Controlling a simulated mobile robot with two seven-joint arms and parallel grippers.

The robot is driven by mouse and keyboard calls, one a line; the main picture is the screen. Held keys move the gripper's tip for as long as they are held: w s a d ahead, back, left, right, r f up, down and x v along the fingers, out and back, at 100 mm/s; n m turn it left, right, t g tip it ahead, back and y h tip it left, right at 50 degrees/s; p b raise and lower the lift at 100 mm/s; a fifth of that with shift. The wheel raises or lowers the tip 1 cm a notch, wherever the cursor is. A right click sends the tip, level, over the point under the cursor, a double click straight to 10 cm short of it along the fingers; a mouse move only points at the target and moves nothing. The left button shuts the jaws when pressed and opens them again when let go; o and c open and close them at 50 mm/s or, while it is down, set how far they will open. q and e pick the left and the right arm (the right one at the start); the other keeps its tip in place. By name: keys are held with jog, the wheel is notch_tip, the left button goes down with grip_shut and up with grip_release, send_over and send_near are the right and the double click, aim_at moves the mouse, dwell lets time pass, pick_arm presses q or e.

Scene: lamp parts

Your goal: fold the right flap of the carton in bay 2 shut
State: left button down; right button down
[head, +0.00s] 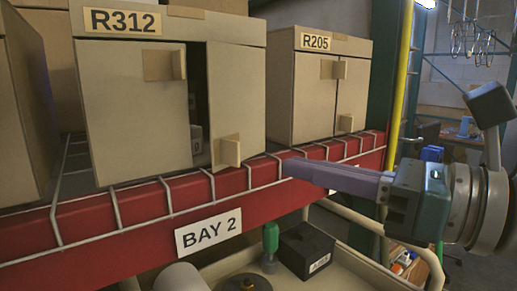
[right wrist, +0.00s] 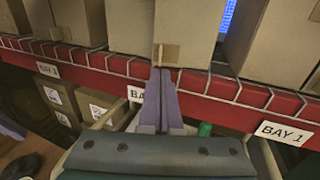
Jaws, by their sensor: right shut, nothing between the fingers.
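The carton marked R312 (head: 136,105) stands on the shelf above the BAY 2 label (head: 208,232). Its right flap (head: 237,95) carries a small tan tab (head: 230,151) low down and stands partly open, with a dark gap beside the left flap (head: 140,120). My right gripper (head: 288,168) is shut and empty, to the right of the tab in the head view. In the right wrist view its fingertips (right wrist: 160,72) point at a carton face with a tab (right wrist: 167,54); I cannot tell whether they touch. My left gripper is not in the head view.
Carton R205 (head: 297,97) stands to the right on the same shelf. A red beam (head: 160,200) and white wire rails run along the front edge. Below is a tray (head: 385,276) with a black box (head: 305,250) and a green-topped item (head: 270,238). A yellow post (head: 401,70) rises at the right.

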aim_at(239, 154)
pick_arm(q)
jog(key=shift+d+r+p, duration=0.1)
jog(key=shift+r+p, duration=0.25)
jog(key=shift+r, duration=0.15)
pick_arm(e)
jog(key=x, duration=0.6)
jog(key=shift+w+a, duration=0.15)
jog(key=shift+a, duration=0.05)
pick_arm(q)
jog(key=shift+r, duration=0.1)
